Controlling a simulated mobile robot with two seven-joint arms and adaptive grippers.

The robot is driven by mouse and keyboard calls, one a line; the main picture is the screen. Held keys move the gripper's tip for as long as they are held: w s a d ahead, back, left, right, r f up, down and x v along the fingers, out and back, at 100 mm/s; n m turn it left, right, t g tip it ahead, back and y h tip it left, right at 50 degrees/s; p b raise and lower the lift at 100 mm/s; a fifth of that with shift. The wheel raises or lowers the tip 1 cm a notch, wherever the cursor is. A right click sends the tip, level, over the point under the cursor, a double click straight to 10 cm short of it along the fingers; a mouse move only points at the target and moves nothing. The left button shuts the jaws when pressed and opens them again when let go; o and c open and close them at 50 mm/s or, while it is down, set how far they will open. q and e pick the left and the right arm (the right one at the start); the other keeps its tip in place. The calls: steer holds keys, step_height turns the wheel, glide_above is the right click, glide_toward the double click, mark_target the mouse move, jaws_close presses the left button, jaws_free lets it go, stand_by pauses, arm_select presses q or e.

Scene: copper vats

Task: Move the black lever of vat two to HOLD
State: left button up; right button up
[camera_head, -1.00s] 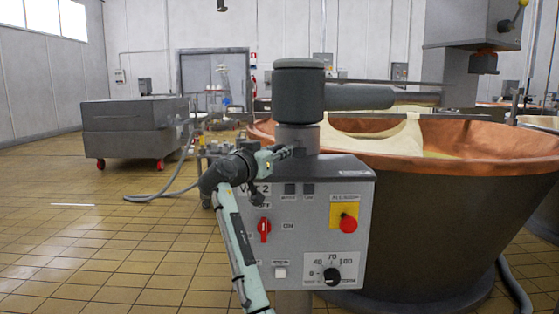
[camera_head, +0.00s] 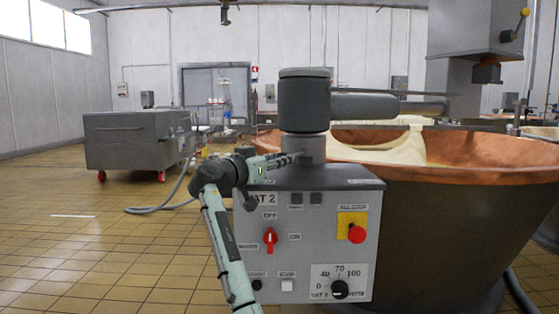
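The grey control box of vat two (camera_head: 325,215) stands in front of the copper vat, with a "VAT 2" label at its upper left. A red switch (camera_head: 270,240) sits between OFF and ON marks. A black knob (camera_head: 340,289) sits on a dial marked 0, 40, 70 and 100. A small dark knob (camera_head: 257,285) is at the lower left. I cannot make out a HOLD mark or tell which part is the black lever.
A red stop button (camera_head: 357,233) on yellow is at the box's upper right. The wide copper vat (camera_head: 450,205) fills the right.

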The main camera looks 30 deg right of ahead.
steer(key=o, duration=0.5)
steer(key=shift+w, duration=0.1)
steer(key=shift+a, duration=0.15)
steer(key=v, duration=1.2)
